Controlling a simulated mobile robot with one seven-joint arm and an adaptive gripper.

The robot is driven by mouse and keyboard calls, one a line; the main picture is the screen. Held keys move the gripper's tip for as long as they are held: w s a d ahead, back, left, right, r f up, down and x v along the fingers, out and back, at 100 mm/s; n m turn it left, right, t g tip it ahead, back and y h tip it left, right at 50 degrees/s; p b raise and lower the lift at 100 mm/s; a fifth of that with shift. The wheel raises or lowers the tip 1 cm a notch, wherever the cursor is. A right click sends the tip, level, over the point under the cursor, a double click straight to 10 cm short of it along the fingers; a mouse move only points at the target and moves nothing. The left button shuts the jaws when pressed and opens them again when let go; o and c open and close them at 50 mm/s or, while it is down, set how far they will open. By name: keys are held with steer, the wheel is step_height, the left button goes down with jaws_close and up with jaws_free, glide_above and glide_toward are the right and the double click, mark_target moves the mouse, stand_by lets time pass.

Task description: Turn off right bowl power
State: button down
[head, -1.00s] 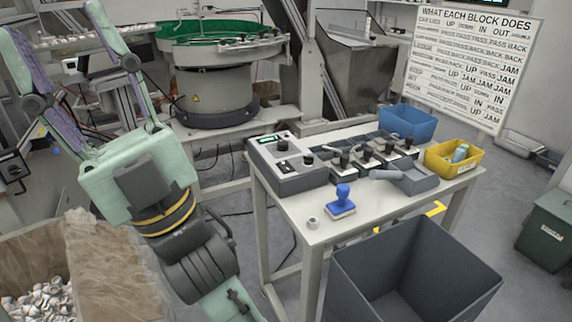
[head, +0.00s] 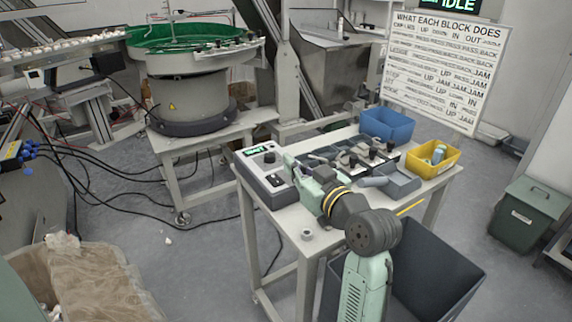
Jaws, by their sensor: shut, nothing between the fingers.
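The grey control box (head: 258,172) stands on the left end of the white table, with a small green display and dark knobs or switches on its top; their labels are too small to read. My gripper (head: 291,163) is at the right side of the box, over or against its edge; I cannot tell whether it touches. It looks shut and empty, seen from behind, and my wrist hides part of the box's right side. A bowl feeder with a green bowl (head: 180,38) stands on its own stand behind the table.
A blue bin (head: 385,124) and a yellow bin (head: 432,159) stand at the table's far right. A grey tray (head: 402,184) and a row of blocks (head: 345,158) lie before them. A small ring-shaped part (head: 307,234) is at the front edge. A dark crate (head: 440,262) stands below.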

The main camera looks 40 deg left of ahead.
steer(key=shift+w+d+f+g+h, duration=0.15)
steer(key=shift+w+d+f, duration=0.05)
steer(key=shift+d+f, duration=0.3)
steer(key=shift+w+d+f+g+h, duration=0.15)
steer(key=shift+d+f, duration=0.25)
steer(key=shift+f, duration=0.2)
glide_above(278, 181)
steer(key=shift+s+d+f, duration=0.25)
steer(key=shift+d+f, duration=0.1)
steer(key=shift+f, duration=0.2)
steer(key=f, duration=0.1)
steer(key=f+b, duration=0.2)
steer(key=shift+w+a, duration=0.15)
steer(key=shift+a, duration=0.1)
steer(key=shift+a+f+b, duration=0.1)
steer(key=shift+f+b, duration=0.25)
steer(key=shift+f, duration=0.2)
